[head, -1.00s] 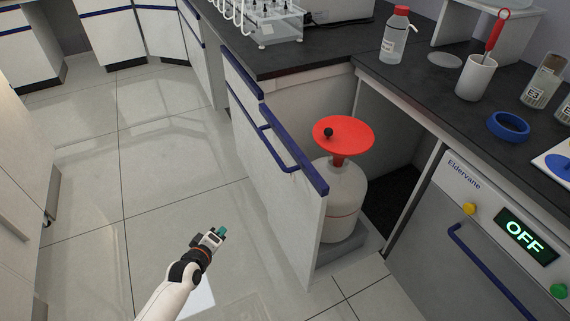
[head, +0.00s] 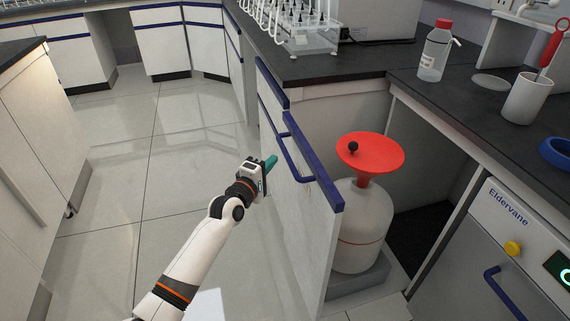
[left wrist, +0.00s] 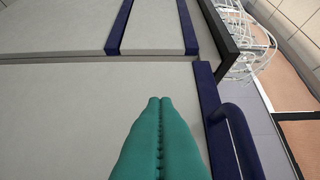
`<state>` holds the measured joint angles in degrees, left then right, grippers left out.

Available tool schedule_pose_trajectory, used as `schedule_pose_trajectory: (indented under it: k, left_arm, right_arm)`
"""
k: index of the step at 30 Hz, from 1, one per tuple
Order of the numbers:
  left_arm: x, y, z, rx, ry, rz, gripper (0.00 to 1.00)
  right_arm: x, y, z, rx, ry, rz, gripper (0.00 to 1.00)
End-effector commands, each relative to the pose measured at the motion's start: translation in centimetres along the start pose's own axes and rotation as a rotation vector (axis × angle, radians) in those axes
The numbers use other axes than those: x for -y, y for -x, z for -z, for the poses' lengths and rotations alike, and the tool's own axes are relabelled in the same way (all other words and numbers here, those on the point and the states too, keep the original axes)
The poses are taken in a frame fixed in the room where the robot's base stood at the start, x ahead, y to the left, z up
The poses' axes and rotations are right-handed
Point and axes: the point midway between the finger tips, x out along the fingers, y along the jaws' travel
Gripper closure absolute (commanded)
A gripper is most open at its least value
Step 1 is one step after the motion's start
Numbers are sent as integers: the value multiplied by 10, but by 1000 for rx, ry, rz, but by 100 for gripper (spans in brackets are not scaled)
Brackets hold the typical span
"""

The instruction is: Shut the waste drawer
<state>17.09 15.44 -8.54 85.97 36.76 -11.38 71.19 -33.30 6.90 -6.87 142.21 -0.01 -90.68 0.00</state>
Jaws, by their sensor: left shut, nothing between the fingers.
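The waste drawer (head: 298,215) stands pulled out from under the bench. Its white front has a dark blue top edge and a blue bar handle (head: 297,158). Inside it stands a white waste container with a red funnel (head: 372,155). My left gripper (head: 271,161) is shut and empty, just left of the drawer front near the handle; I cannot tell if it touches. In the left wrist view its teal fingers (left wrist: 157,105) lie together in front of a white panel, with a blue handle (left wrist: 238,140) to their right. My right gripper is not in view.
The dark bench top (head: 330,66) holds a tube rack (head: 305,38), a red-capped bottle (head: 434,52) and a white cup (head: 528,98). A grey appliance marked Eldervane (head: 500,245) is to the right. The tiled floor (head: 130,190) to the left is clear.

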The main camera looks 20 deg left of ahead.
Motion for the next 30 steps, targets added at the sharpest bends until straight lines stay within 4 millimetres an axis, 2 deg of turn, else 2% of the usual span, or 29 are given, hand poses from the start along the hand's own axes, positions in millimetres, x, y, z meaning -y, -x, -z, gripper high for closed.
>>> schedule_pose_trajectory:
  k: [1,3,9,23,30]
  left_arm:
    - [-1,-10,2,0,0,2,100]
    - [-1,-17,12,-1,3,1,100]
    - [-1,-30,25,0,1,0,100]
    - [0,-33,28,1,-2,-1,100]
    - [-2,-41,25,0,-1,-1,100]
  right_arm:
    - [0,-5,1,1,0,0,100]
    - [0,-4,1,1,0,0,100]
    - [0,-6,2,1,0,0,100]
    - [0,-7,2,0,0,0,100]
    - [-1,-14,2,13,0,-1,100]
